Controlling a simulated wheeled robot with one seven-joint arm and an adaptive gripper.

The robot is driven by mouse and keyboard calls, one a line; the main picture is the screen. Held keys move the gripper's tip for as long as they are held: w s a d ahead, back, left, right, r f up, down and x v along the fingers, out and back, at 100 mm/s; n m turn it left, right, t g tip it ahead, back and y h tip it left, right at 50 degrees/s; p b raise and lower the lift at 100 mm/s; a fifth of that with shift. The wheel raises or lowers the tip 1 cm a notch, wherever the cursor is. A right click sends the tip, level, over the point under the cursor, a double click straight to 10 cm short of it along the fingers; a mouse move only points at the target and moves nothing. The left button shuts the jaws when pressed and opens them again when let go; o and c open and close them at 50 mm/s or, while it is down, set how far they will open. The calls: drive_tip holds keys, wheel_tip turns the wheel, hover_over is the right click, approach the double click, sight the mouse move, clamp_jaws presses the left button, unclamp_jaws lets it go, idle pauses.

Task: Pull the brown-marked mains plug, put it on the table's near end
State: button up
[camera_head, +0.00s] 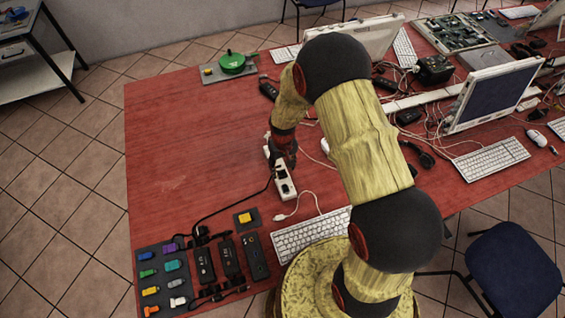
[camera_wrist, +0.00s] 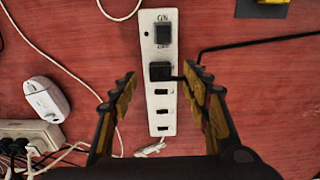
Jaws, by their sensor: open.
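A white power strip (camera_wrist: 159,103) lies on the red table, with one black plug (camera_wrist: 160,71) seated in it below a dark switch. A black cable runs from the plug to the right, behind my right finger. I cannot make out a brown mark on it. My gripper (camera_wrist: 160,74) is open, with one finger on each side of the strip at about the plug's level, and nothing is held. In the head view the strip (camera_head: 284,184) lies below my gripper (camera_head: 283,152), which hides its far part and the plug.
Black adapters (camera_head: 228,256), a tray of coloured pieces (camera_head: 149,278) and a keyboard (camera_head: 310,232) lie along the table's front edge. The table's left part (camera_head: 175,150) is bare.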

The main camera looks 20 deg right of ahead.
sight(283, 174)
drive_tip(key=shift+f, duration=2.5)
drive_tip(key=shift+c, duration=1.4)
drive_tip(key=c, duration=0.8)
clamp_jaws()
